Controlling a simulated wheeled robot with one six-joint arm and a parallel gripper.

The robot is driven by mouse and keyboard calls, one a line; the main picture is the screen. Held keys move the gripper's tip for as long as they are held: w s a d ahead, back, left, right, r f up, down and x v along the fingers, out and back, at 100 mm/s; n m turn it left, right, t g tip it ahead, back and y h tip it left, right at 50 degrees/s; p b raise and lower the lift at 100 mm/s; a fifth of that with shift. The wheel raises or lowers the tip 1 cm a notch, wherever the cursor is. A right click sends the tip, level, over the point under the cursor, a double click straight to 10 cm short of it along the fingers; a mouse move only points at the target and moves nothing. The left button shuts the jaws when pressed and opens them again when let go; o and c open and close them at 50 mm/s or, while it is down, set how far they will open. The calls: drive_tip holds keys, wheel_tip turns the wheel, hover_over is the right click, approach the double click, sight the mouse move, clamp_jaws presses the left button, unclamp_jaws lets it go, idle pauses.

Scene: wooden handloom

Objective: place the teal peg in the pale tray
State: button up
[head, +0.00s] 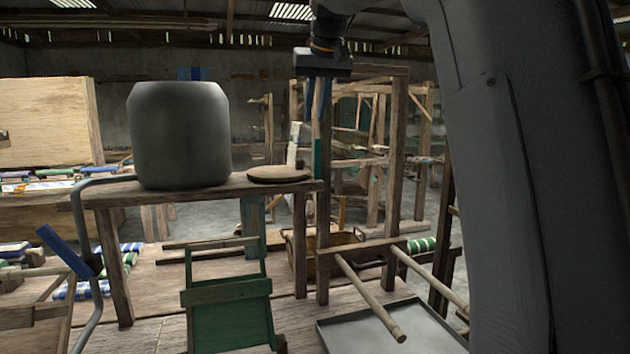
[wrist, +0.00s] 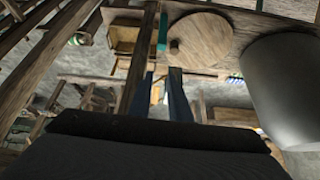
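The teal peg (head: 317,158) shows upright in the head view, in front of a wooden post at the right end of the wooden table. It also shows in the wrist view (wrist: 162,33), beyond my fingertips. My gripper (head: 316,116) points down above the peg, with a gap between them in the picture. Its two blue fingers are apart, and I see nothing held between them; they also show in the wrist view (wrist: 163,74). The pale tray (head: 438,325) lies low at the bottom right of the head view, partly hidden by a wooden rod and my arm.
A large grey drum (head: 180,135) and a round wooden disc (head: 278,174) with a knob are on the wooden table (head: 240,187). Wooden posts (head: 393,160) stand close to my gripper. A rod (head: 365,295) sticks out over the tray. A green-backed chair (head: 230,315) stands in front.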

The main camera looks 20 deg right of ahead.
sight(318, 152)
drive_tip(key=s+f+t+b, duration=0.7)
drive_tip(key=s+f+b, duration=0.1)
drive_tip(key=b, duration=0.4)
drive_tip(key=shift+h, duration=0.4)
drive_tip(key=x, duration=0.6)
drive_tip(key=shift+w, duration=0.15)
drive_tip(key=shift+x, duration=2.65)
drive_tip(key=shift+a+f, duration=0.15)
clamp_jaws()
